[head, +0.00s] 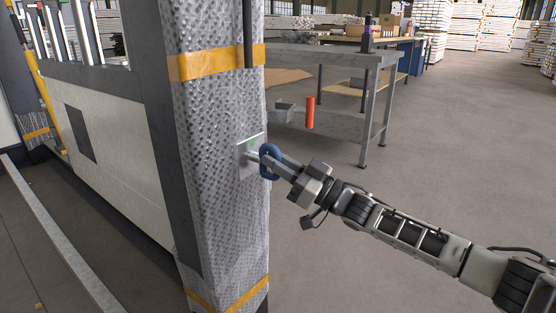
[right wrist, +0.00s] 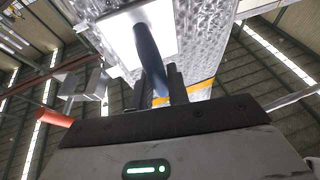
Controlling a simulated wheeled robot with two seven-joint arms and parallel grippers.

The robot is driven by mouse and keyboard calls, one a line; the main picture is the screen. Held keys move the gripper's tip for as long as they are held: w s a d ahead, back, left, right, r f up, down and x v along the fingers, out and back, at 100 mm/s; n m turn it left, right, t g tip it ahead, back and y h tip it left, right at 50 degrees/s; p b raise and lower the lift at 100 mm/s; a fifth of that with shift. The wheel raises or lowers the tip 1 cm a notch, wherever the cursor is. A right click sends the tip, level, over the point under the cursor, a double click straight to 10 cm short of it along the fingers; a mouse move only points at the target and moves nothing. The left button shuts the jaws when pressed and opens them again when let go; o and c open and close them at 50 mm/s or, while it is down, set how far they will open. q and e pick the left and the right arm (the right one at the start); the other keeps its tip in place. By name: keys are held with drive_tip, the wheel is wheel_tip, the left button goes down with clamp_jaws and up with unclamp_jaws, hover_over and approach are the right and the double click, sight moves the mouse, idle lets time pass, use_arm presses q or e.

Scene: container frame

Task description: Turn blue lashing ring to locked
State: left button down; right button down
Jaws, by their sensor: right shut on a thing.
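A small green mark shows on the plate. My right gripper (head: 277,164) is shut on the ring, its fingers reaching it from the right. In the right wrist view the ring (right wrist: 149,58) runs down between the two fingers, in front of the bright plate (right wrist: 120,38). The fingers hide part of the ring. My left gripper is not in view.
A grey metal table (head: 335,52) with a lower shelf stands behind the arm to the right. An orange cylinder (head: 310,113) and a grey bin (head: 284,112) are near that shelf. The floor (head: 440,150) to the right is clear.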

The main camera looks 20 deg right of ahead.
idle(0.4)
drive_tip(key=c, duration=1.4)
unclamp_jaws()
drive_tip(key=shift+r, duration=0.1)
drive_tip(key=shift+o, duration=0.2)
